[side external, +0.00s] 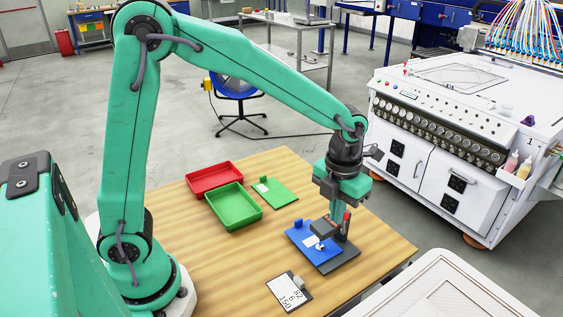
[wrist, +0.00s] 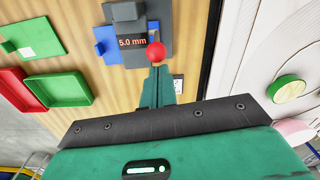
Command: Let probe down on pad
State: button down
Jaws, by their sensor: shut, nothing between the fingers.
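A dark gauge stand (side external: 343,259) stands on the table with a grey head (side external: 325,228) over the blue pad (side external: 303,240). In the wrist view its display (wrist: 132,42) reads 5.0 mm. A red ball knob (wrist: 156,52) sits at the stand's side; it also shows in the side view (side external: 347,216). The probe under the head is small, and I cannot tell whether it touches the pad. My gripper (wrist: 157,71) is shut and empty, its fingertips right at the red knob. Whether they touch it is unclear.
A red tray (side external: 193,184), a green tray (side external: 240,224) and a green pad (side external: 283,197) lie to the left and behind. A card with numbers (side external: 284,297) lies near the table's front edge. Bare wood (side external: 220,275) shows left of the card.

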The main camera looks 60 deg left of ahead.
jog(key=shift+r, duration=0.6)
jog(key=shift+s+r, duration=0.1)
jog(key=w+r, duration=0.3)
jog(key=r, duration=0.5)
jog(key=shift+w+r, duration=0.25)
jog(key=shift+r, duration=0.15)
dwell(0.7)
dwell(0.3)
